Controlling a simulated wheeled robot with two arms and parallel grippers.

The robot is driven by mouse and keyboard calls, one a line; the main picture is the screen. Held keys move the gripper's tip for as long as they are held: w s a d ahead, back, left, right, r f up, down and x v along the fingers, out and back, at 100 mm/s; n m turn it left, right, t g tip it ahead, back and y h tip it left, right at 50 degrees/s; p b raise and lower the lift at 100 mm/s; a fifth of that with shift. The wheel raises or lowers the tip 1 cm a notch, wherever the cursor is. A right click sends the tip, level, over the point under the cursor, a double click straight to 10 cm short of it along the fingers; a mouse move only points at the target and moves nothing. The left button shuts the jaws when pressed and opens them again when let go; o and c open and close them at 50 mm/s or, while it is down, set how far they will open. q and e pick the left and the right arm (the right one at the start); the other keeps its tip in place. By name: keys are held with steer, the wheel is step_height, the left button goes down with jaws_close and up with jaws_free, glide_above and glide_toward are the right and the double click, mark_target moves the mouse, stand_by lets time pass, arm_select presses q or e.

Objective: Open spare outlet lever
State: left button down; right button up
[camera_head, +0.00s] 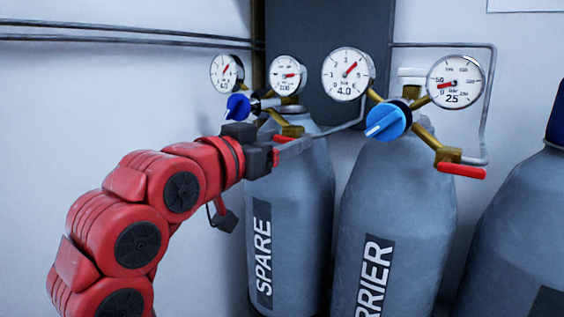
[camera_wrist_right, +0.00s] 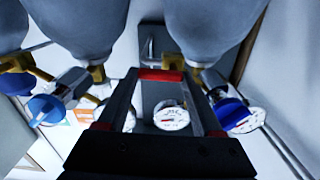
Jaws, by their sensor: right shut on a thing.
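The grey SPARE cylinder (camera_head: 305,225) stands upright at the centre, with a regulator of two gauges and a dark blue knob (camera_head: 238,106). Its red outlet lever (camera_head: 283,138) sits below the brass outlet, partly hidden by my right gripper (camera_head: 290,146). My right gripper is at the lever, shut on it. In the wrist view the red lever (camera_wrist_right: 160,75) spans crosswise between the two dark fingertips (camera_wrist_right: 160,80). My left gripper is not in view.
The CARRIER cylinder (camera_head: 395,215) stands close on the right, with a blue knob (camera_head: 388,120), two gauges and a red lever (camera_head: 462,171) lying sideways. Another grey cylinder (camera_head: 520,235) is at the far right. Pipes (camera_head: 130,38) run along the wall. Free room lies left of SPARE.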

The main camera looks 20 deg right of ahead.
steer(key=shift+r+n, duration=0.1)
steer(key=shift+n, duration=0.4)
steer(key=o, duration=1.4)
steer(key=shift+c, duration=0.2)
steer(key=shift+a, duration=0.1)
steer(key=v, duration=1.7)
steer(key=shift+b, duration=0.4)
steer(key=shift+s+a, duration=0.1)
steer(key=shift+s, duration=0.05)
